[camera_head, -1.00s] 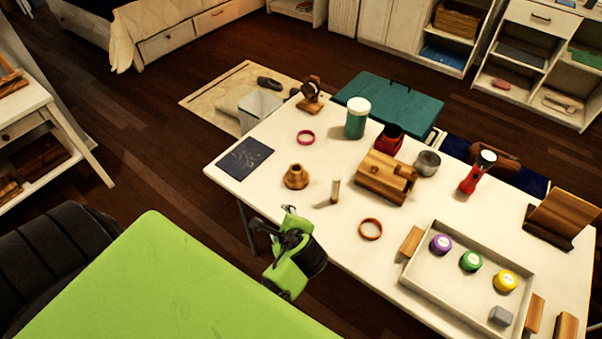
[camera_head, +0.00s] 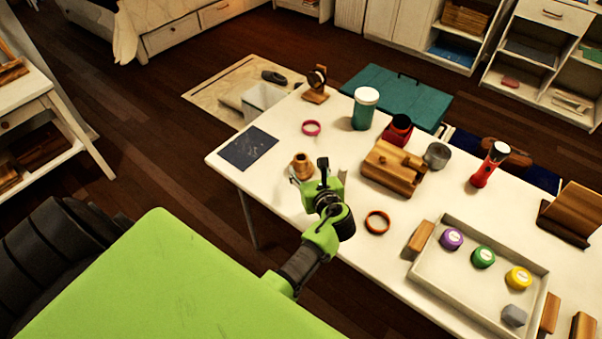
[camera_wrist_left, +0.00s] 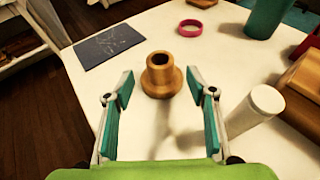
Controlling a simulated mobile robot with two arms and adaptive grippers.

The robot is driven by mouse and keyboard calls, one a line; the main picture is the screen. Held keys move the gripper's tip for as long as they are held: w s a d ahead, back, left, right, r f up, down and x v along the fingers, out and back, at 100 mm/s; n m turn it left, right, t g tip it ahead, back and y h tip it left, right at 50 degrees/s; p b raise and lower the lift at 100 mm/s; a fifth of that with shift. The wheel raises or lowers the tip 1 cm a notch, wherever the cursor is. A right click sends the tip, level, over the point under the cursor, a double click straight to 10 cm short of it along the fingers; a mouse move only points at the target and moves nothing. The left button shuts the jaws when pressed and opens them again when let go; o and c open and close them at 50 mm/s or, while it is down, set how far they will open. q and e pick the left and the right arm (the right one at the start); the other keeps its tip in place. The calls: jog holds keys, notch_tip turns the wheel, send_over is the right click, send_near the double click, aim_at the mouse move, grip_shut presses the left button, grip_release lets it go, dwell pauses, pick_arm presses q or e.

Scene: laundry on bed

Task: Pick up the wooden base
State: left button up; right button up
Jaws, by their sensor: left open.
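The wooden base (camera_head: 301,167) is a small flanged wooden piece with a hole in its top. It stands upright on the white table (camera_head: 283,148), near its front-left edge. It also shows in the left wrist view (camera_wrist_left: 162,82), ahead of and between the fingertips. My left gripper (camera_head: 319,177) is open and empty, just to the right of the base in the head view and partly overlapping it. In the left wrist view its two fingers (camera_wrist_left: 160,98) are spread wide, apart from the base. My right gripper is not in view.
A small pale cylinder (camera_wrist_left: 256,108) stands close to my left gripper's right finger. A dark flat panel (camera_head: 248,148), a pink ring (camera_head: 311,128), a larger wooden block (camera_head: 394,168) and an orange ring (camera_head: 377,222) lie around. A tray (camera_head: 432,268) is at the right.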

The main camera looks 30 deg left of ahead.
aim_at(300, 156)
pick_arm(q)
jog(key=shift+x, duration=0.75)
jog(key=b+x, duration=0.4)
jog(key=b, duration=0.1)
jog(key=shift+w+f, duration=0.1)
jog(key=shift+f, duration=0.05)
jog(key=shift+w+a, duration=0.35)
jog(key=shift+a, duration=0.1)
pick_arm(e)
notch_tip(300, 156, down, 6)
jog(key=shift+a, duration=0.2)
pick_arm(q)
jog(key=c, duration=1.2)
